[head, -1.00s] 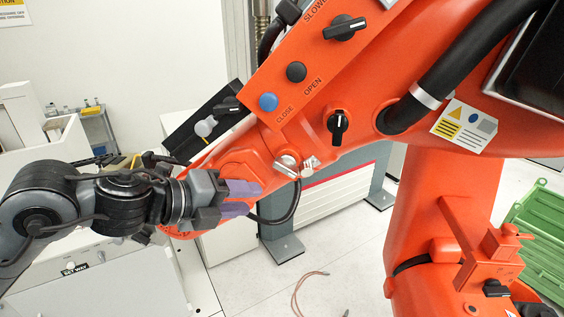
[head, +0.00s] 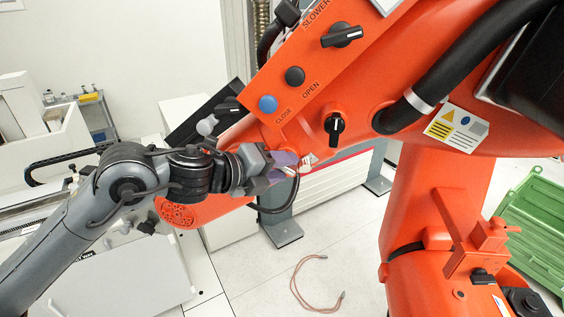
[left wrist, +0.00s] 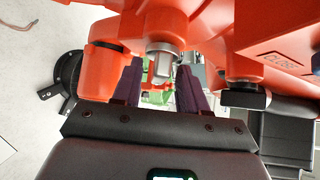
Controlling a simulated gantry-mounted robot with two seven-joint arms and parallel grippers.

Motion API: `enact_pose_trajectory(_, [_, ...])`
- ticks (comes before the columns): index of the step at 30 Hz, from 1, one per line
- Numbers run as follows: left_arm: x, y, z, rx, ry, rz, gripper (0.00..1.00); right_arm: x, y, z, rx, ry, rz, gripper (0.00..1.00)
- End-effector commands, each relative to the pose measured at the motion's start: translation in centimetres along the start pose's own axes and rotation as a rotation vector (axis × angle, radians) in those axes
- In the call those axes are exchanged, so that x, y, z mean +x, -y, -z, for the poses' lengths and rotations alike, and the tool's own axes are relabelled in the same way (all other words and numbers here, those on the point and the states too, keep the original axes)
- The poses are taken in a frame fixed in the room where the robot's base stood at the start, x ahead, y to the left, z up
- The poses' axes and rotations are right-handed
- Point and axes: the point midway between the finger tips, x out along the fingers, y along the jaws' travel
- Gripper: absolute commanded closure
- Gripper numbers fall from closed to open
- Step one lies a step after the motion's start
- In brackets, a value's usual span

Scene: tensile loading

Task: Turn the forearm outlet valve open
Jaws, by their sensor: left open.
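The large orange robot arm (head: 340,80) fills the middle of the head view. A small silver metal fitting, which looks like the outlet valve, sits low on its forearm; in the left wrist view this fitting (left wrist: 162,66) shows between and beyond the finger tips. My left gripper (head: 285,166) has purple fingers that are open and lie around the fitting's place. In the left wrist view the left gripper (left wrist: 157,80) has a finger on each side of the fitting, with gaps visible. In the head view the fingers mostly hide the fitting. My right gripper is not in view.
A black knob (head: 334,127), a blue button (head: 268,104) and a black button (head: 295,76) are on the forearm nearby. A black hose (head: 470,70) runs along the upper right. A green crate (head: 535,230) stands at the right, and a reddish cable (head: 300,285) lies on the floor.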

Motion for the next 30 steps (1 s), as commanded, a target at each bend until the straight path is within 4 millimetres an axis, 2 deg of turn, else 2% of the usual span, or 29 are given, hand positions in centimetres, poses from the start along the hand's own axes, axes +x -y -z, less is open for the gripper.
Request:
enact_pose_trajectory(12, [0.7, -0.1, 0.0, 0.001, 0.001, -0.001, 0.57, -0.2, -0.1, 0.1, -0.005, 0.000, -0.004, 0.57])
enact_pose_trajectory(19, [0.7, -0.1, 0.0, 0.001, 0.000, -0.001, 0.91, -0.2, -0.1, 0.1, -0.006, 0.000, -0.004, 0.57])
enact_pose_trajectory(26, [0.7, -0.2, 0.1, -0.010, 0.000, 0.009, 0.93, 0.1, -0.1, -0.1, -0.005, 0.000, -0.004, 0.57])
enact_pose_trajectory(30, [0.8, -0.5, 0.1, -0.040, 0.001, 0.038, 0.93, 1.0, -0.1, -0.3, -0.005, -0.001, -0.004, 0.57])
